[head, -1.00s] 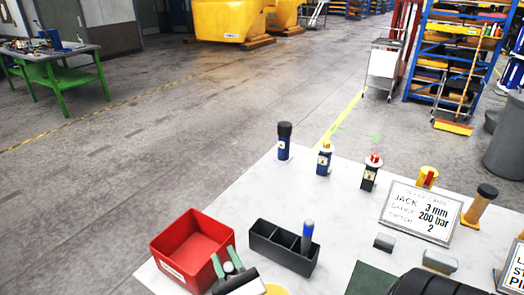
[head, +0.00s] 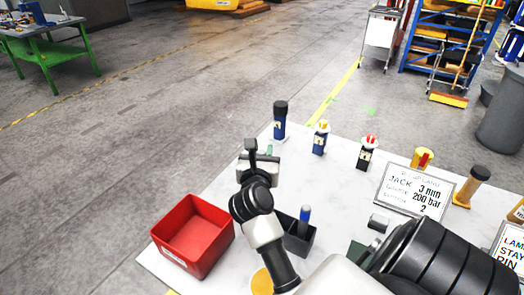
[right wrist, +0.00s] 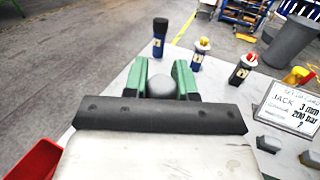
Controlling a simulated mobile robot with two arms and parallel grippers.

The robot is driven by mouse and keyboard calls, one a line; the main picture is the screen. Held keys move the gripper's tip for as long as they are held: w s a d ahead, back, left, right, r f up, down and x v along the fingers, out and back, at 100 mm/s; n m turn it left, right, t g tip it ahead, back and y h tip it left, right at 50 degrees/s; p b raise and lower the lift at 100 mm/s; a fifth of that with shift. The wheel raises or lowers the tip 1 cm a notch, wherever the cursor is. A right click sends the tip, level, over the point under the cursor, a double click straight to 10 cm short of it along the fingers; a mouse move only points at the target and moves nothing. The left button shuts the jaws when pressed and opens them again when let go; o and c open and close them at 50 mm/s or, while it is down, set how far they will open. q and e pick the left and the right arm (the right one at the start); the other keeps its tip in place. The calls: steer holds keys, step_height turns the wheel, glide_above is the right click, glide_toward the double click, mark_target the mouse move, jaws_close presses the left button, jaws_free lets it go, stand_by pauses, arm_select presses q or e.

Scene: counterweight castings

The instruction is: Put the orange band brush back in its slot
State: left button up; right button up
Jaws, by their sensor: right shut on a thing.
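My right gripper (head: 264,152) is over the table's far left part, beyond the slotted holder. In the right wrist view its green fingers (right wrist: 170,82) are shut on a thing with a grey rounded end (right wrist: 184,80). No orange band shows on that thing; most of it is hidden by the gripper. The black slotted holder (head: 300,246) stands at the near side of the table, its left part hidden behind my right arm. A blue-handled tool (head: 304,214) stands upright in its right slot. My left gripper is not in view.
A red bin (head: 190,262) stands left of the holder. A dark blue bottle (head: 280,122), two smaller bottles (head: 320,140) (head: 366,154) and a sign (head: 416,191) line the far side. A yellow round thing (head: 262,282) is partly hidden at the front.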

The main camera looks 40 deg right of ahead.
step_height(320, 180, down, 8)
steer(key=b, duration=0.6)
steer(key=shift+f+b, duration=0.2)
steer(key=shift+b, duration=0.2)
steer(key=shift+f+b, duration=1.6)
steer(key=shift+f, duration=0.45)
steer(key=o, duration=1)
